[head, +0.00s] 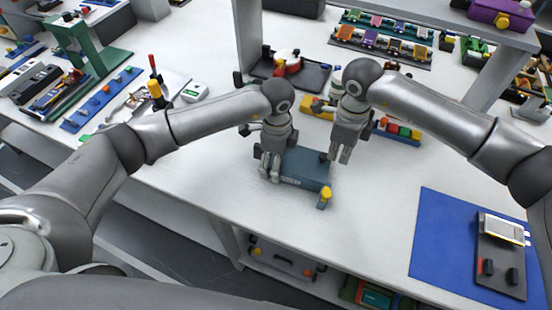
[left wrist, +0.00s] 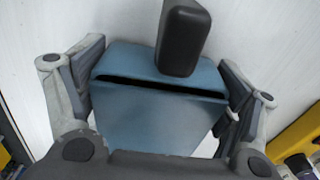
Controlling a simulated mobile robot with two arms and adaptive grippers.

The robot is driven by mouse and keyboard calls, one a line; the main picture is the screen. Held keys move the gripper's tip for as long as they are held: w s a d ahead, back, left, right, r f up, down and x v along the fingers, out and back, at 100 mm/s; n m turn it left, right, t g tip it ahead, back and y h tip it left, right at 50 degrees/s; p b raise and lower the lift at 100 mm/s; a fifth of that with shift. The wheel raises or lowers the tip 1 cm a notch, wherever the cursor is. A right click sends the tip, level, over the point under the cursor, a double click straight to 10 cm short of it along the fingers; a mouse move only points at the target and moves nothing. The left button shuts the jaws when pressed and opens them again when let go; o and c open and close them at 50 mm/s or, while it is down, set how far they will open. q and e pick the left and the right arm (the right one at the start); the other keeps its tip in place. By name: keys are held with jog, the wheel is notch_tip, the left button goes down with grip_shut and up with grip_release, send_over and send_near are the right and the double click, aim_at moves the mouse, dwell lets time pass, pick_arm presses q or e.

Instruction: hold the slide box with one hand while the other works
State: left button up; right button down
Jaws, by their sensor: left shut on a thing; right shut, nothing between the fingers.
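The slide box (head: 305,168) is a teal-blue box on the white table, near its front edge. My left gripper (head: 270,172) is shut on its left part. In the left wrist view the fingers flank the box (left wrist: 150,115) on both sides, and a dark slit crosses its top. A black rounded block (left wrist: 183,40) stands over the box's far part in that view. A yellow knob (head: 326,193) shows at the box's front right corner. My right gripper (head: 341,150) is shut and empty, just beyond the right end of the box; I cannot tell whether it touches.
A black tray (head: 290,72) lies further back. A blue mat (head: 440,235) with a device lies at the right. The table front between box and mat is clear.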

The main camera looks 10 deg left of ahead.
jog(key=r, duration=0.2)
jog(key=d+r, duration=0.1)
jog(key=r, duration=0.1)
jog(key=shift+w+d+r, duration=0.1)
jog(key=shift+d+r, duration=0.1)
jog(key=shift+r, duration=0.15)
